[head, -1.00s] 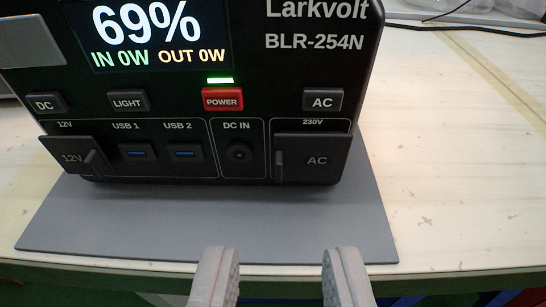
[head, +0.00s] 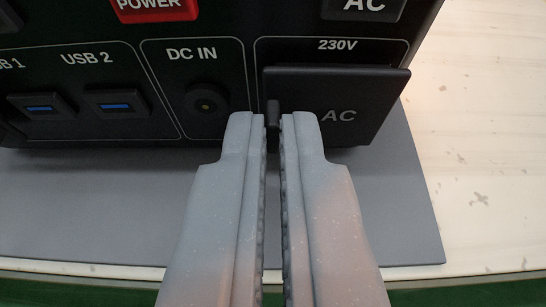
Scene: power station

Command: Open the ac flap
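The AC flap (head: 345,95) is a dark square cover marked "AC" under the 230V label on the front of the black power station (head: 225,25). It looks closed over its outlet. A small upright tab (head: 273,112) stands out at its left edge. My gripper (head: 273,125) is in front of the flap's left edge, with one fingertip on each side of the tab. A narrow gap shows between the fingers. The fingertips hide the tab's lower part, and I cannot tell whether they touch it.
The DC IN socket (head: 206,103) is just left of my gripper, with USB ports (head: 116,103) farther left. The red POWER button (head: 155,8) and AC button (head: 363,8) are above. The station stands on a grey mat (head: 100,215). The pale table (head: 490,130) is clear at right.

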